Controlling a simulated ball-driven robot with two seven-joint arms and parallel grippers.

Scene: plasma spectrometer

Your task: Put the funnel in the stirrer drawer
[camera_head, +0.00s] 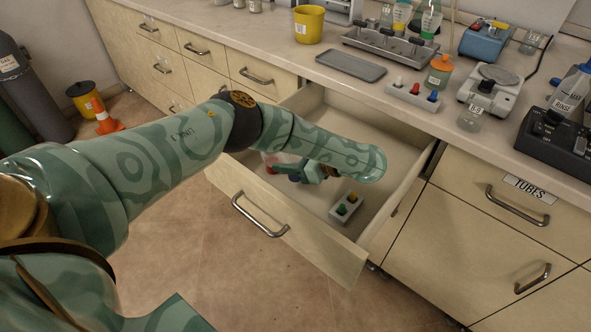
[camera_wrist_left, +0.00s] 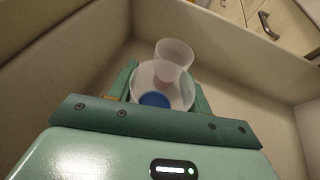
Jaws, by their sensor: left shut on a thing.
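The funnel (camera_wrist_left: 172,58) is translucent and whitish. In the left wrist view it sits between the fingers of my left gripper (camera_wrist_left: 162,98), which is shut on it. Blue and reddish patches show through it. In the head view my left gripper (camera_head: 318,172) is down inside an open drawer (camera_head: 310,242), and my forearm hides part of the drawer. The funnel is mostly hidden there, and I cannot tell whether it touches the drawer floor. The drawer's own label is not in sight. My right gripper is not in view.
A white block with yellow and green knobs (camera_head: 346,208) lies in the drawer, right of my gripper. A shut drawer labelled TUBES (camera_head: 520,192) is at the right. The counter above holds a grey tray (camera_head: 350,66), a knobbed block (camera_head: 412,97) and a balance (camera_head: 490,88).

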